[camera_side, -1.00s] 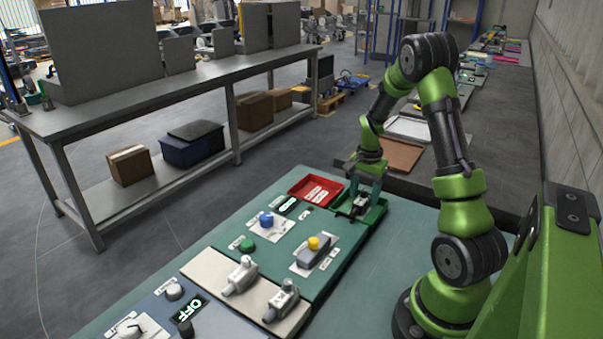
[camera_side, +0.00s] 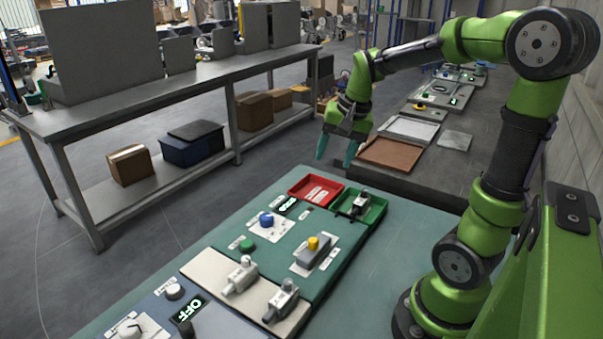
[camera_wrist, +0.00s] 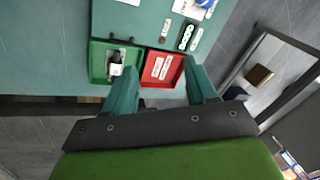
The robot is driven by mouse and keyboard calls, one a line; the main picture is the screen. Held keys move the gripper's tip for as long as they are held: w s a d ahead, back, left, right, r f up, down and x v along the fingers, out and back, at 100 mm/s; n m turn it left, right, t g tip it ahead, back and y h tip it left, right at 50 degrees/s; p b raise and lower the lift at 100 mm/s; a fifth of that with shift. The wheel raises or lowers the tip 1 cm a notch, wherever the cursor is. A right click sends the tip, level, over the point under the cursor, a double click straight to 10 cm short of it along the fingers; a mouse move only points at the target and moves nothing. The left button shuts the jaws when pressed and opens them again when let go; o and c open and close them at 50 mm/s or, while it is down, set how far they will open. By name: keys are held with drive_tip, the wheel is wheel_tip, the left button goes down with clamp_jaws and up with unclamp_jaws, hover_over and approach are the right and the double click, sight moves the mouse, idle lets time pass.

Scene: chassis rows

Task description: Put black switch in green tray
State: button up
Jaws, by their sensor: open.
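The black switch (camera_side: 360,203), dark with a pale top part, lies inside the green tray (camera_side: 376,214) at the far end of the panel. In the wrist view the switch (camera_wrist: 116,62) also shows inside the green tray (camera_wrist: 97,62), toward its right side. My gripper (camera_side: 336,152) is open and empty, raised above and beyond the trays and apart from the switch. In the wrist view its two teal fingers (camera_wrist: 164,88) are spread wide with nothing between them.
A red tray (camera_side: 301,186) with white labels sits directly beside the green one. On the panel stand a blue knob (camera_side: 266,220), a green button (camera_side: 246,245) and a yellow button on a grey box (camera_side: 314,246). A brown board (camera_side: 390,154) lies behind on another bench.

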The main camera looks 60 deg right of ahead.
drive_tip(key=s+a+r+n+t+y, duration=0.1)
drive_tip(key=s+a+n+t, duration=0.1)
drive_tip(key=a, duration=0.6)
drive_tip(key=s+a+r+n+t, duration=0.1)
drive_tip(key=s+a+r+n, duration=0.1)
drive_tip(key=s+a+n, duration=0.3)
drive_tip(key=a+n, duration=0.1)
drive_tip(key=a, duration=0.2)
drive_tip(key=shift+s+a+t+y, duration=0.2)
drive_tip(key=shift+a+t+y, duration=0.2)
drive_tip(key=shift+r, duration=0.15)
